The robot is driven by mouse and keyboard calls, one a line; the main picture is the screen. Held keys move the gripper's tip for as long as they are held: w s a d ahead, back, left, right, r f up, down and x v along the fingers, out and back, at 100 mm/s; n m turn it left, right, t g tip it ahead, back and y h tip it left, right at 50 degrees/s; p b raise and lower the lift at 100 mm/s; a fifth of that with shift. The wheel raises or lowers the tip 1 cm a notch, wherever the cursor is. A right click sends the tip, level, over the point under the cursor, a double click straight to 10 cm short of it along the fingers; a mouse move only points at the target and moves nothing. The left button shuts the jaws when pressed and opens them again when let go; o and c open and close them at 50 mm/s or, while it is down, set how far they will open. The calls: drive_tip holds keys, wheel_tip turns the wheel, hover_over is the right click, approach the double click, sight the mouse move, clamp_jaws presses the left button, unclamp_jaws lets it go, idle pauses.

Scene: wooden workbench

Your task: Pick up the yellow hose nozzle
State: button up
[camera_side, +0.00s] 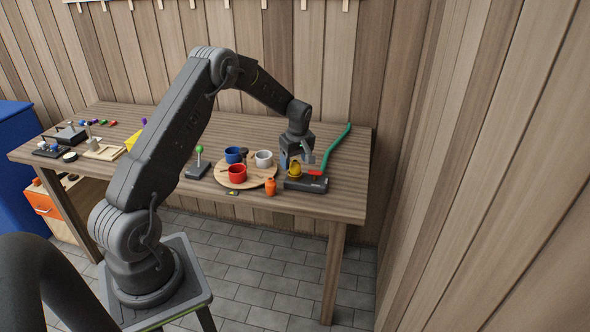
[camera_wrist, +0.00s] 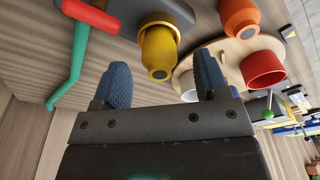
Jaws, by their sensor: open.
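The yellow hose nozzle (camera_side: 294,170) stands at a dark grey base (camera_side: 312,183) near the right end of the workbench. In the wrist view the yellow nozzle (camera_wrist: 158,52) shows between and beyond my two blue fingers, with its dark round end towards the camera. My gripper (camera_side: 296,160) is open and empty, close above and beside the nozzle in the side view. In the wrist view the fingertips of my gripper (camera_wrist: 164,75) are spread apart, and I see no clear contact with the nozzle. The nozzle's lower part is partly hidden in the side view.
A red lever (camera_side: 315,172) and a green hose (camera_side: 335,146) lie right of the nozzle. An orange nozzle (camera_side: 270,187) stands to its left. A round wooden board (camera_side: 258,183) holds blue, red (camera_side: 237,174) and white mugs nearby. The bench front between them is narrow.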

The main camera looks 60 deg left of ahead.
drive_tip(key=shift+a+f, duration=0.1)
drive_tip(key=shift+f, duration=0.4)
drive_tip(key=c, duration=1)
drive_tip(key=shift+r, duration=0.1)
